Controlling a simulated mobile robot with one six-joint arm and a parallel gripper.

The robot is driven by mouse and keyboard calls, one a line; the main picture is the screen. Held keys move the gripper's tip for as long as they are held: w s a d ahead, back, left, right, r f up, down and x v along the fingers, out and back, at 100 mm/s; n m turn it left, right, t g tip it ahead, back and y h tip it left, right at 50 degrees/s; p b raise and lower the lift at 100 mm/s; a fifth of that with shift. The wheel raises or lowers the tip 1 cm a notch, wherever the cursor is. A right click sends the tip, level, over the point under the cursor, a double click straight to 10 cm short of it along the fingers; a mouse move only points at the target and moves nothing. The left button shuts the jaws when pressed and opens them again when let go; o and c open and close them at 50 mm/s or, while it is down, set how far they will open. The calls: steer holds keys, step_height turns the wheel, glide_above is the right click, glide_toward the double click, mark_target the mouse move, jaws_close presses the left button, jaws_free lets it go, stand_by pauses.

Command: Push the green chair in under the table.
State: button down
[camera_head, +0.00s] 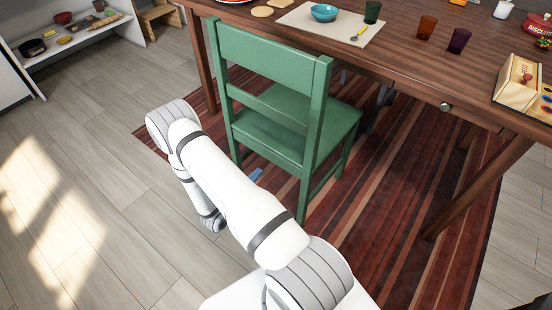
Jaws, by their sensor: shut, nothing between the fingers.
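The green chair (318,122) stands upright on the striped rug at the near long side of the wooden table (400,62). Its backrest is toward me and its seat points to the table. Most of the seat shows clear of the tabletop, and the backrest overlaps the table edge in the picture. My white arm bends down at the left of the chair. My gripper (256,174) is mostly hidden behind my arm. Only a small blue tip shows, low beside the chair's back legs. It appears shut and empty; I cannot tell whether it touches the chair.
The red striped rug (375,215) lies under the chair and table. A table leg (480,185) stands at the right, another left of the chair. A placemat (345,32) with a blue bowl, cups and a wooden box (520,80) are on the table. The floor at left is clear.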

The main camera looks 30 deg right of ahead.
mark_target(273, 156)
steer(key=x, duration=0.7)
steer(key=shift+b, duration=0.4)
steer(key=shift+d, duration=0.1)
